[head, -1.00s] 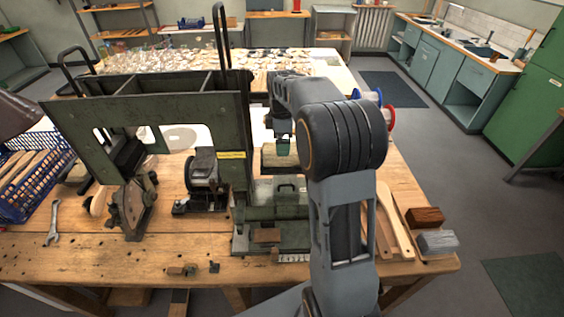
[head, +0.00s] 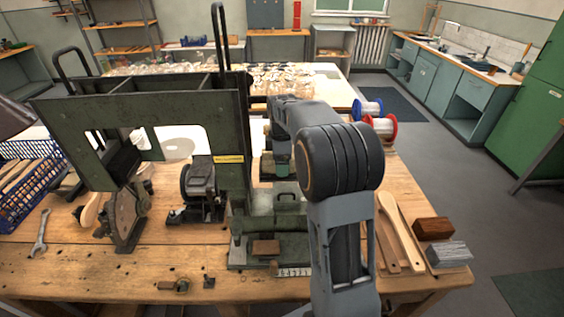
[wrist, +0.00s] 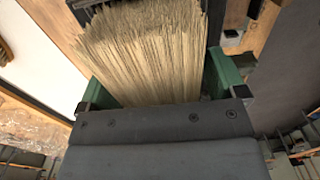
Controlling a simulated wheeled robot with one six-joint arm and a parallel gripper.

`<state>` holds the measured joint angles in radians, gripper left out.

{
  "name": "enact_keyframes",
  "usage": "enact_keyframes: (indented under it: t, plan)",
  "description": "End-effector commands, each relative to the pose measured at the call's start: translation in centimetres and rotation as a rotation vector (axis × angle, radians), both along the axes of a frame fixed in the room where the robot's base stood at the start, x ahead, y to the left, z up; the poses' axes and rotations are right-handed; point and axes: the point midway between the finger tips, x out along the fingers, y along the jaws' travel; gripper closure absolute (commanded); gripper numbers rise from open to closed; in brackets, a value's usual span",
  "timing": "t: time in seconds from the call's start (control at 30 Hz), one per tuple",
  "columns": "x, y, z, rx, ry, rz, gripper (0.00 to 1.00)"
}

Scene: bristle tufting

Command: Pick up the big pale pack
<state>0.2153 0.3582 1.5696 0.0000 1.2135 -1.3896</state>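The big pale pack (wrist: 145,55) is a thick block of straw-coloured bristles. It fills the upper middle of the wrist view, between the two green fingers of my gripper (wrist: 160,82). One finger stands on each side, close to the bristles; whether they press on the pack is not clear. In the head view my gripper (head: 281,160) is low behind the dark green machine (head: 275,235), right of its upright plate. There the pack is mostly hidden by my gripper and arm.
A tall green machine frame (head: 130,112) stands close on the left, with a motor (head: 200,185) at its foot. Red and blue spools (head: 382,128), a wooden paddle (head: 400,232) and two blocks (head: 433,227) lie to the right. A blue basket (head: 30,190) is far left.

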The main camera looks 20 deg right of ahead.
Motion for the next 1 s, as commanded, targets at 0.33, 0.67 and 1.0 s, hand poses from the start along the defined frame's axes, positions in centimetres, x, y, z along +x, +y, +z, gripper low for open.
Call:
enact_keyframes:
  t: [0.33, 0.67, 1.0]
  plan:
    - [0.0, 0.0, 0.0, 0.0, 0.0, 0.0, 0.44]
    - [0.0, 0.0, 0.0, 0.0, 0.0, 0.0, 0.63]
    - [0.0, 0.0, 1.3, 0.0, -0.001, 0.0, 0.63]
